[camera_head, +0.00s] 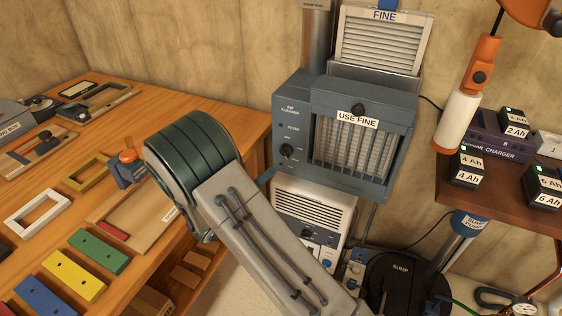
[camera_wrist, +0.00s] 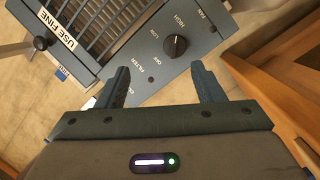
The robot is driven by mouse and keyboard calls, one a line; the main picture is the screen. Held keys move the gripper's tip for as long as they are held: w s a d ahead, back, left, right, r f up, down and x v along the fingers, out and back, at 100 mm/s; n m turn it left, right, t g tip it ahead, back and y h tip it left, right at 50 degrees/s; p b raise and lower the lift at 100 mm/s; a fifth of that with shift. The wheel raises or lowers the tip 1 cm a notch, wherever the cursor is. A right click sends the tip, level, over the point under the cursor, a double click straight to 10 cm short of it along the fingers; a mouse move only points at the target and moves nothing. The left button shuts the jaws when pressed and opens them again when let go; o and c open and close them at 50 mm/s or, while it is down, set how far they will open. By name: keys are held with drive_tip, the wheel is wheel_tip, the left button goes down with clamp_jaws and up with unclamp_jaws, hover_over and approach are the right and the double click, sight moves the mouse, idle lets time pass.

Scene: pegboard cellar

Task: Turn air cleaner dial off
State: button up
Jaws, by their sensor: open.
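The air cleaner (camera_head: 290,115) is a blue-grey box on the wall with a grille and a "USE FINE" label. Its black dial (camera_head: 287,151) sits low on the left of the front panel. In the wrist view the dial (camera_wrist: 175,46) shows near the top, with OFF, LOW and HIGH lettering around it; its exact setting is hard to read. My gripper (camera_wrist: 162,82) is open and empty, its two fingers spread below the dial in the picture and apart from it.
A wooden bench (camera_head: 240,112) with coloured blocks and frames is at left. A white louvred unit (camera_head: 313,212) stands below the air cleaner. A shelf with battery packs (camera_head: 466,166) and an orange-white tool (camera_head: 462,110) are at right. A black sump (camera_head: 400,285) is below.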

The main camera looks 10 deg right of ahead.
sight(283, 154)
drive_tip(key=shift+t, duration=0.6)
drive_tip(key=x, duration=0.4)
drive_tip(key=w+a+f+x, duration=0.1)
drive_tip(key=x, duration=0.3)
drive_tip(key=f+p+x, duration=0.1)
drive_tip(key=x, duration=0.4)
drive_tip(key=shift+w+a, duration=0.3)
drive_tip(key=shift+w, duration=0.05)
drive_tip(key=shift+n, duration=0.3)
drive_tip(key=c, duration=1)
